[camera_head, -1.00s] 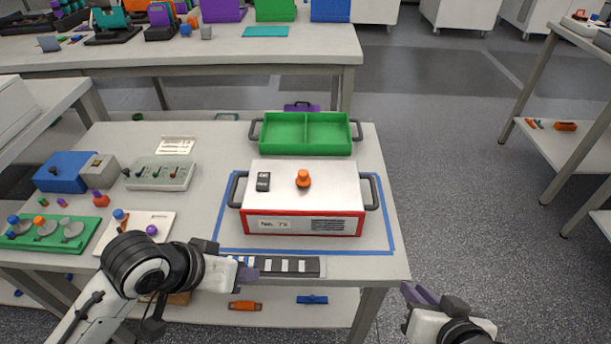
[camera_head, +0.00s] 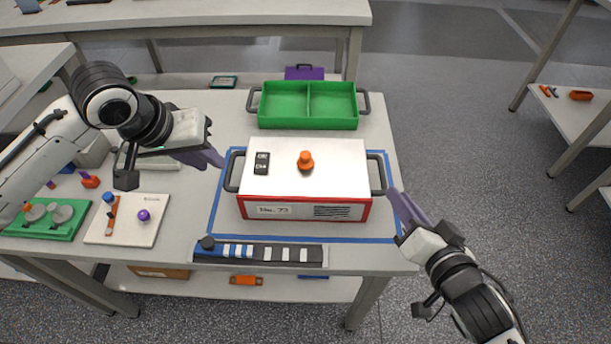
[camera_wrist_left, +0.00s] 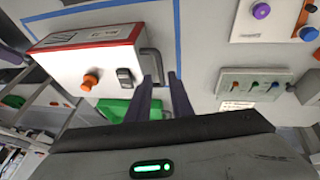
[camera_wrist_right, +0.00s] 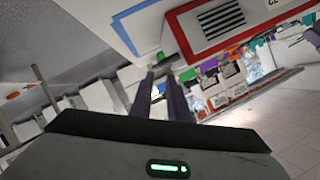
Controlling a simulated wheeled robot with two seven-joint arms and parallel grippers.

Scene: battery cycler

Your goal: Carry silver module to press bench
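The silver module (camera_head: 330,180) is a box with a pale top, red lower trim, an orange knob and a black switch. It sits on the table inside a blue tape outline, with a dark handle at each side. My left gripper (camera_head: 218,160) is just left of the left handle (camera_head: 234,171), fingers parted and empty. In the left wrist view the handle (camera_wrist_left: 152,62) lies just beyond the fingertips (camera_wrist_left: 160,82). My right gripper (camera_head: 395,196) is beside the right handle (camera_head: 377,174), fingers apart. In the right wrist view the handle (camera_wrist_right: 180,45) is just past the fingertips (camera_wrist_right: 162,78).
A green divided tray (camera_head: 308,106) stands behind the module. A black strip with white marks (camera_head: 262,252) lies along the front edge. A white panel with knobs (camera_head: 128,220) and a green panel (camera_head: 48,220) are at left. Open floor lies right of the table.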

